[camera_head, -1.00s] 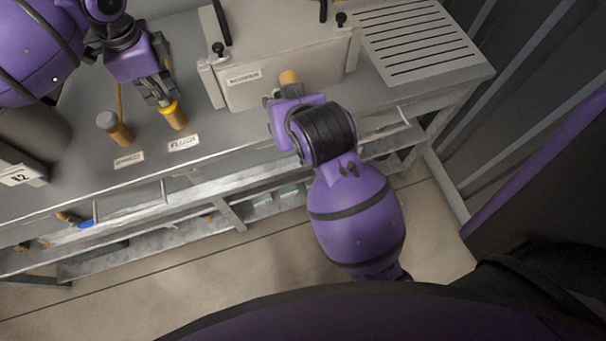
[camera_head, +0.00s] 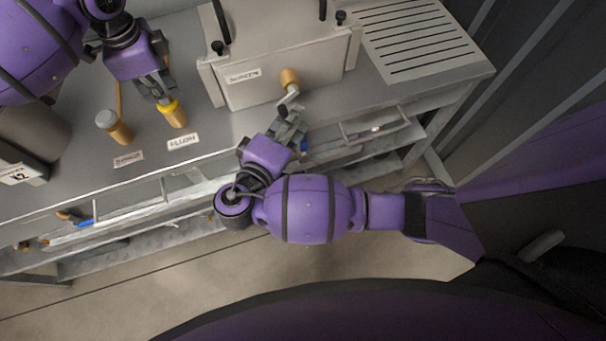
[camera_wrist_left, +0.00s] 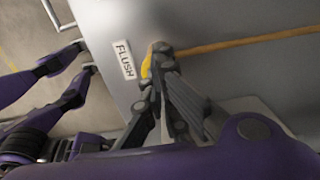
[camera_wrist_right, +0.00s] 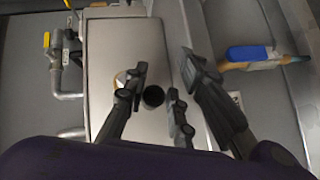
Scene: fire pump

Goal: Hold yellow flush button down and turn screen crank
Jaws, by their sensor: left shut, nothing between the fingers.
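The yellow flush button (camera_head: 172,112) stands on the grey bench behind the FLUSH label (camera_head: 183,142). My left gripper (camera_head: 160,97) is shut with its fingertips at the top of the button; the left wrist view shows the yellow edge (camera_wrist_left: 147,66) beside them. Whether the button is pressed down is unclear. The screen crank (camera_head: 289,82) sits on the front of the box labelled SCREEN, its metal arm pointing down. My right gripper (camera_head: 291,122) is just below the crank arm. In the right wrist view its fingers (camera_wrist_right: 153,100) are apart, with a dark round end between them.
A slotted panel (camera_head: 415,40) lies at the right of the bench. Handles (camera_head: 375,126) line the bench front. A blue-handled tool (camera_wrist_right: 250,54) shows in the right wrist view. Open floor lies in front.

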